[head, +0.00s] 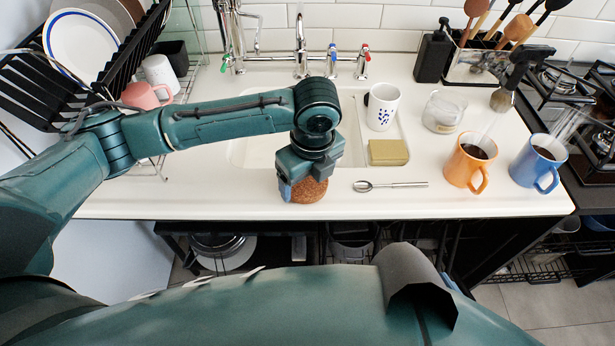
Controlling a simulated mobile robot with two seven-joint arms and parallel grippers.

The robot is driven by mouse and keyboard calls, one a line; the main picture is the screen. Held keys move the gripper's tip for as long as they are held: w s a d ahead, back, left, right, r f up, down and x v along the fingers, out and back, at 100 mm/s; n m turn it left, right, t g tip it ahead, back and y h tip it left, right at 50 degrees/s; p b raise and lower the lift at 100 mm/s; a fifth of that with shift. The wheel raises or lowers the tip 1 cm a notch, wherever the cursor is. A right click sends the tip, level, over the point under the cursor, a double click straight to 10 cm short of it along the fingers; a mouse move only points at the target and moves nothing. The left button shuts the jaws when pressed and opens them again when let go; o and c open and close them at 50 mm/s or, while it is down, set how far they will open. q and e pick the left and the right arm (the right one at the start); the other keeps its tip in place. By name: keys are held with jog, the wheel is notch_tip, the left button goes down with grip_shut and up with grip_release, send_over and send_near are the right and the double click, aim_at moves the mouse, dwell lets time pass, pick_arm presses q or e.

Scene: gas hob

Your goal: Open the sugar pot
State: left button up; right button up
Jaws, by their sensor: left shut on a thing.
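A squat clear glass pot (443,112) with pale contents stands on the counter, right of the white patterned mug; it looks like the sugar pot, and I see no lid on it. My left gripper (302,188) points down near the counter's front edge, left of the spoon. It is shut on a round brown cork-like piece (311,191), which looks like a lid. The gripper hides part of this piece, and I cannot tell whether it touches the counter. My right gripper is not in view.
A spoon (392,185), a sponge-like block (388,152) and a white patterned mug (382,106) are near the gripper. Orange (463,165) and blue (532,165) mugs stand right. The sink (250,152) lies behind my left arm; a dish rack (105,75) is left.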

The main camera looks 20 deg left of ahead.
aim_at(312, 189)
pick_arm(q)
jog(key=shift+f, duration=0.1)
jog(key=o, duration=1.1)
jog(key=r, duration=0.4)
jog(key=r+p, duration=0.1)
jog(key=r, duration=0.3)
jog(key=s+d+r, duration=0.1)
jog(key=r, duration=0.3)
jog(key=shift+d+r, duration=0.1)
jog(key=shift+r, duration=0.05)
